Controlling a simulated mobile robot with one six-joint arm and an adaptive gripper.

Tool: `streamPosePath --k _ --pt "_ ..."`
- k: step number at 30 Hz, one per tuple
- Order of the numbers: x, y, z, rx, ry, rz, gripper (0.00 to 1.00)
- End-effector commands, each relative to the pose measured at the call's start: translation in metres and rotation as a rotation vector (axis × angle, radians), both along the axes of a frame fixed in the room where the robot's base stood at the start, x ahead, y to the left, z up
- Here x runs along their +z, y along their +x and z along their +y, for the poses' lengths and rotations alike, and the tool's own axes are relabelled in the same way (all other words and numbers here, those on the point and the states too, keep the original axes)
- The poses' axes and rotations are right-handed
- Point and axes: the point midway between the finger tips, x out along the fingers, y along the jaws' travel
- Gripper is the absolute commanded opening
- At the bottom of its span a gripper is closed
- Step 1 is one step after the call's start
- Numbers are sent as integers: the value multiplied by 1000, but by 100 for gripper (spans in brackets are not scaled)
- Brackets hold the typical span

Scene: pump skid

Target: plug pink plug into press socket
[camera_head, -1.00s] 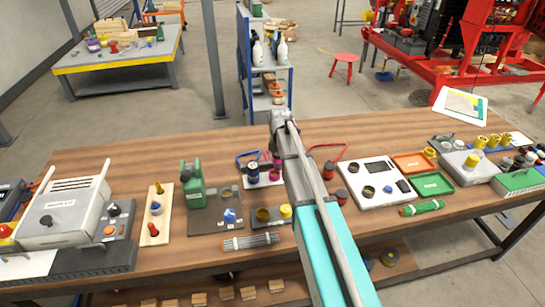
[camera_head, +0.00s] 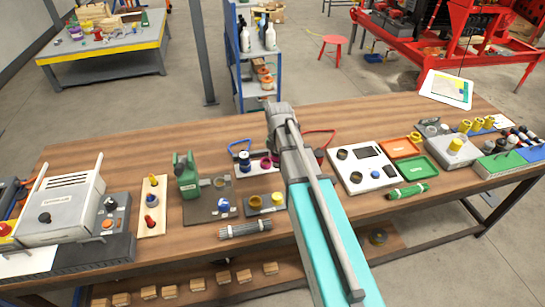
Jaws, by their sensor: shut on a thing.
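My arm reaches from the bottom of the picture over the bench, with a teal lower link and a grey upper link. My gripper's fingers do not show; the arm hides what lies beneath its far end. A pink piece (camera_head: 265,162) shows just left of the arm, beside a dark blue piece (camera_head: 245,161) on a small light plate. Whether the pink piece is the plug or its socket cannot be told. A green press-like machine (camera_head: 187,177) stands on a dark base plate left of them. No socket is clearly readable as the press socket.
A large grey unit (camera_head: 68,201) stands at the bench's left. A white panel (camera_head: 363,172), orange tray (camera_head: 401,147) and green tray (camera_head: 420,168) lie right of the arm. Blue and red loops stand behind the plate.

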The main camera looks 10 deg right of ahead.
Motion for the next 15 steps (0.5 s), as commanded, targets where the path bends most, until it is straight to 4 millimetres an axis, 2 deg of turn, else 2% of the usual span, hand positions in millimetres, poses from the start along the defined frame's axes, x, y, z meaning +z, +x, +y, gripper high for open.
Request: streamPosePath --k 15 --pt "-1 2 3 0 0 0 10"
